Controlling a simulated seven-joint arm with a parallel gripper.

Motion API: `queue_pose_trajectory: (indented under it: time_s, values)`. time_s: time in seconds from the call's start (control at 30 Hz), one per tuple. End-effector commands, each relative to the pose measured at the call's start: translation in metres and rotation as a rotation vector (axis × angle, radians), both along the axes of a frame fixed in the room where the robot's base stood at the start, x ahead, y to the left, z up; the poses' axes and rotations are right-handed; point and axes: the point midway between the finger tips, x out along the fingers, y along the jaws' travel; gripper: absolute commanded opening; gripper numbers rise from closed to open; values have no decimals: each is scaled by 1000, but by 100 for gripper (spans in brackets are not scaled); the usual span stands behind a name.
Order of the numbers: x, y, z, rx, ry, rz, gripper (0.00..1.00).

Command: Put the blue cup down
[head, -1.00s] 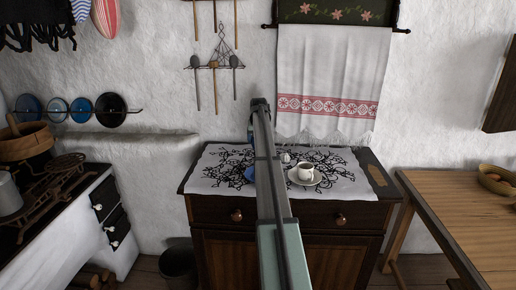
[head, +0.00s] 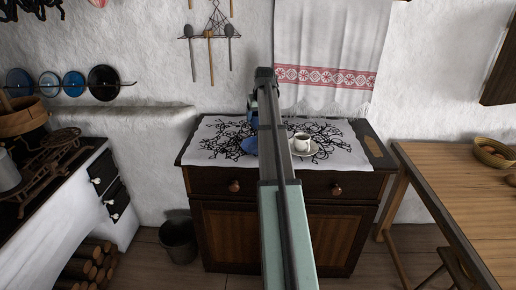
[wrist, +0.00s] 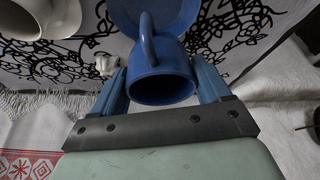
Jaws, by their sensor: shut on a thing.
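The blue cup (wrist: 160,75) is between the two fingers of my gripper (wrist: 162,84), which is shut on it, in the wrist view. Its handle points up in that picture and its dark opening faces the gripper's base. A blue saucer (wrist: 182,14) shows behind the cup; I cannot tell whether they touch. In the head view the blue saucer (head: 249,146) lies on the patterned cloth, left of my arm. My arm hides most of the gripper and cup there.
A white cup (head: 301,141) with dark liquid stands on a white saucer, right of my arm. Both sit on the cloth (head: 210,150) covering the wooden cabinet (head: 230,186). A towel (head: 330,50) hangs behind. A table (head: 465,190) stands right, a stove (head: 85,195) left.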

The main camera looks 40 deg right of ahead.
Motion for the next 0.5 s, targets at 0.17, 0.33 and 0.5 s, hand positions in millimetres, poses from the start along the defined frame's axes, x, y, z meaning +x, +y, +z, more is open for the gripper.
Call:
queue_pose_trajectory:
  time_s: [0.17,0.33,0.5]
  values:
    - [1,0,-1,0,-1,74,43]
    - [0,1,-16,0,0,89,43]
    - [0,1,-44,0,1,87,43]
